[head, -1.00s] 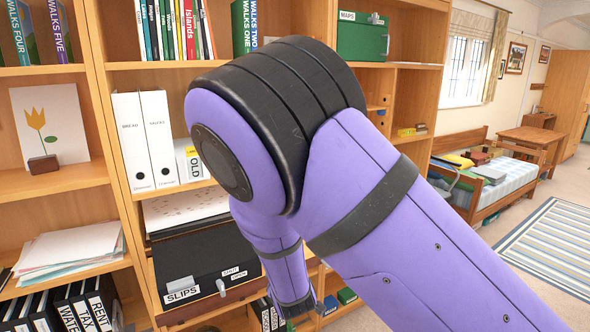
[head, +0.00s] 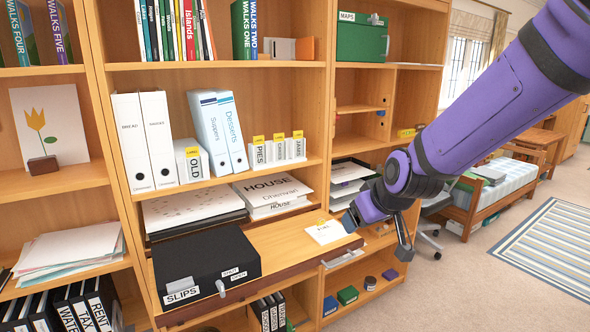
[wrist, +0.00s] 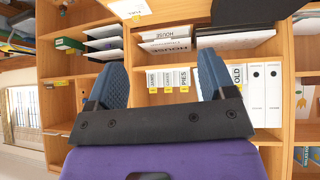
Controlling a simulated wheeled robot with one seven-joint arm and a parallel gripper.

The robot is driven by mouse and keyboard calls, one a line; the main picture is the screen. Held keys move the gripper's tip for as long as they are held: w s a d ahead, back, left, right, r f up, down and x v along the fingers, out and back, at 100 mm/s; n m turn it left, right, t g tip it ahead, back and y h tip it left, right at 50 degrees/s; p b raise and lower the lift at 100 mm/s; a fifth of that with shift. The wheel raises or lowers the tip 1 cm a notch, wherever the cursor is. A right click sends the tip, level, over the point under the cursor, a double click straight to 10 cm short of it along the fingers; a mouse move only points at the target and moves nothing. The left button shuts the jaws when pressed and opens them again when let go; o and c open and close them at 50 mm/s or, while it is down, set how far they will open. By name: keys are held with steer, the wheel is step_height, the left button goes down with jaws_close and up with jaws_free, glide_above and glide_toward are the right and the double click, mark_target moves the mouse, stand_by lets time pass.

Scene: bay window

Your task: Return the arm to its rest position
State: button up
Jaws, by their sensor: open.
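My arm is purple with dark joints and reaches in from the upper right of the head view. My gripper (head: 378,236) points down at the right end of the wooden ledge (head: 290,245), in front of the bookcase. In the wrist view my gripper (wrist: 162,78) shows two blue ridged fingers spread wide apart with nothing between them.
A black SLIPS box (head: 205,268) stands on the ledge's left part. White binders (head: 217,132) and small labelled boxes (head: 279,150) fill the shelf above. An office chair (head: 432,230) is close at right, with a bed (head: 495,190) beyond. Carpet is open at lower right.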

steer(key=s+d+r+m+h, duration=0.1)
steer(key=s+d+r, duration=0.3)
steer(key=s, duration=0.4)
steer(key=s+d+r+m+g, duration=0.1)
steer(key=s+d+r+m, duration=0.1)
steer(key=s+d, duration=0.4)
steer(key=s+d+r+m+g+h, duration=0.1)
steer(key=s+d+r, duration=0.4)
steer(key=s, duration=0.6)
steer(key=shift+d+r+m+h, duration=0.25)
steer(key=shift+r+m+h, duration=0.05)
steer(key=shift+m, duration=0.3)
steer(key=shift+s, duration=0.1)
